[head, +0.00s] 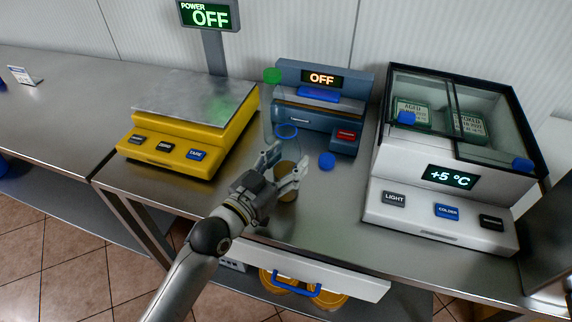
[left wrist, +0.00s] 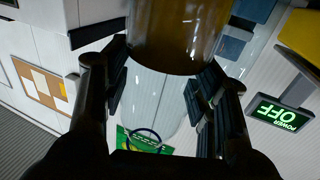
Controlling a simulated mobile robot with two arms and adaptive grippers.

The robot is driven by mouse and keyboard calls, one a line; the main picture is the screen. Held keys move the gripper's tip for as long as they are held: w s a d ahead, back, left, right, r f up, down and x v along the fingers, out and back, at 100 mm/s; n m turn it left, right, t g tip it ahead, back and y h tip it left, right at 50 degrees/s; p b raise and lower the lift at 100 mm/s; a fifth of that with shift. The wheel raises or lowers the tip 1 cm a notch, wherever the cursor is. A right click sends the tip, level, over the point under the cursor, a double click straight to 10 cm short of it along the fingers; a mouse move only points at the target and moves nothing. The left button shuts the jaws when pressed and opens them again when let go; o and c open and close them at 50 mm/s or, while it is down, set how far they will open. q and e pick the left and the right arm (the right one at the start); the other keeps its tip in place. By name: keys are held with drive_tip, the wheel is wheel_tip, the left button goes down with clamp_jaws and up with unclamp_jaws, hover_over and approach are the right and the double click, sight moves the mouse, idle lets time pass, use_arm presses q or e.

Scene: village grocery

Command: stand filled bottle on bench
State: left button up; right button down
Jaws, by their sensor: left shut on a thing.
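The bottle (head: 287,186) is clear, with amber-brown liquid in its lower part and a blue ring around its upper part. It looks upright in the head view, over the steel bench (head: 330,215). My left gripper (head: 285,172) is shut on the bottle, its fingers on either side of it. In the left wrist view the amber part of the bottle (left wrist: 180,32) shows between the fingers (left wrist: 160,95), with the clear part beyond. I cannot tell whether the bottle's base touches the bench. My right gripper is not in view.
A yellow scale (head: 185,125) stands left of the bottle, and a blue device (head: 320,105) reading OFF stands behind it. A white cooled display case (head: 440,200) stands to the right. A white front panel (head: 340,276) with a blue handle is below the bench edge.

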use_arm(q)
drive_tip(key=shift+r, duration=0.1)
drive_tip(key=shift+f, duration=0.2)
drive_tip(key=o, duration=0.9)
drive_tip(key=shift+r, duration=0.25)
drive_tip(key=shift+b+v, duration=0.85)
drive_tip(key=shift+v, duration=5.15)
drive_tip(key=shift+f, duration=0.15)
